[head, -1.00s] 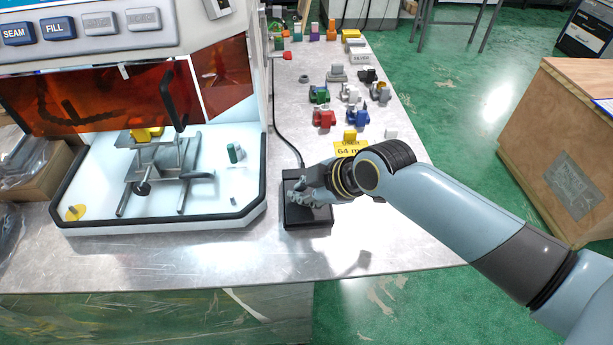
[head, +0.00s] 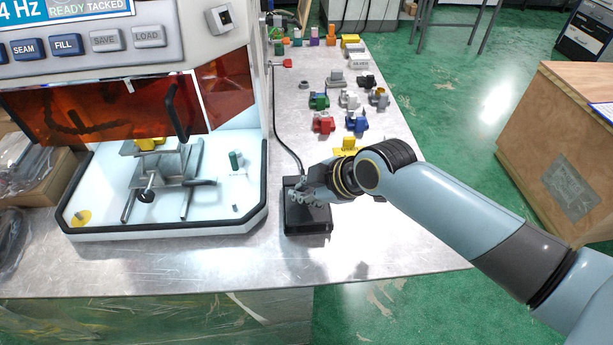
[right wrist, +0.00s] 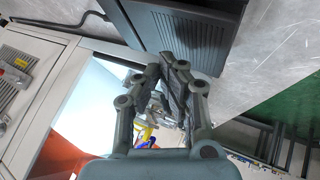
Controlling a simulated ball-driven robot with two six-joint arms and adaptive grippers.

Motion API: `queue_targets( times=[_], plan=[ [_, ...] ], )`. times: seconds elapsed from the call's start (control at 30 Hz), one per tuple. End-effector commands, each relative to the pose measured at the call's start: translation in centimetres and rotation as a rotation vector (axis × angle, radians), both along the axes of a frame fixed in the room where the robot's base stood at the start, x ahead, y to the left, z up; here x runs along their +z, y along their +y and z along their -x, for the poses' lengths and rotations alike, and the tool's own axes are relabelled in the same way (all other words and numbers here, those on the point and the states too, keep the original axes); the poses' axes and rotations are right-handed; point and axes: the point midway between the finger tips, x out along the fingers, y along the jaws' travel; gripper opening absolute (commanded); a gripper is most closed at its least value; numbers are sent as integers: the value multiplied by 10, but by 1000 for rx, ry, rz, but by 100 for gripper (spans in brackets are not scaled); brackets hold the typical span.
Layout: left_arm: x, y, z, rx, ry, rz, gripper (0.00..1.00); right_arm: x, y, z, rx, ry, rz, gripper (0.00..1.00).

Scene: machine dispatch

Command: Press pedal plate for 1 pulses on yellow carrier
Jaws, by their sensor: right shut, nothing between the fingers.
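The pedal plate (head: 306,219) is a black ribbed box on the metal bench, right of the machine. It fills the top of the right wrist view (right wrist: 200,38). My right gripper (head: 303,198) is shut and empty, with its fingertips over the pedal in the head view. In the right wrist view the closed fingertips (right wrist: 174,66) are by the pedal's ribbed face; I cannot tell whether they touch it. A yellow piece (head: 148,143), perhaps the yellow carrier, sits on the grey fixture inside the machine, partly hidden by the orange shield. My left gripper is not in view.
The machine's panel (head: 100,42) reads "READY TACKED". A black cable (head: 286,150) runs along the bench to the pedal. Several coloured carriers, such as a red one (head: 324,122) and a blue one (head: 357,122), stand behind my right arm. The bench front is clear.

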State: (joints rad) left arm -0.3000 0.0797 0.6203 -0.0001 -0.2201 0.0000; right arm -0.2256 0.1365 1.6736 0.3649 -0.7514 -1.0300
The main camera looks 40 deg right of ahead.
Motion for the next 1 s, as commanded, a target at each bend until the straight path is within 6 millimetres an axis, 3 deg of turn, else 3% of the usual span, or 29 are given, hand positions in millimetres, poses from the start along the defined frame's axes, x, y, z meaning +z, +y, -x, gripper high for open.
queue_targets(
  times=[0.27, 0.7, 1.0],
  plan=[
    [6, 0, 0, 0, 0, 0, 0, 7, 0, -1, -1, -2, 0, 0],
    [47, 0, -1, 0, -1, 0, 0, 50, -3, -5, -1, -2, 0, 0],
    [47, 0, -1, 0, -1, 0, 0, 50, -3, -5, 0, -1, 0, 0]
  ],
)
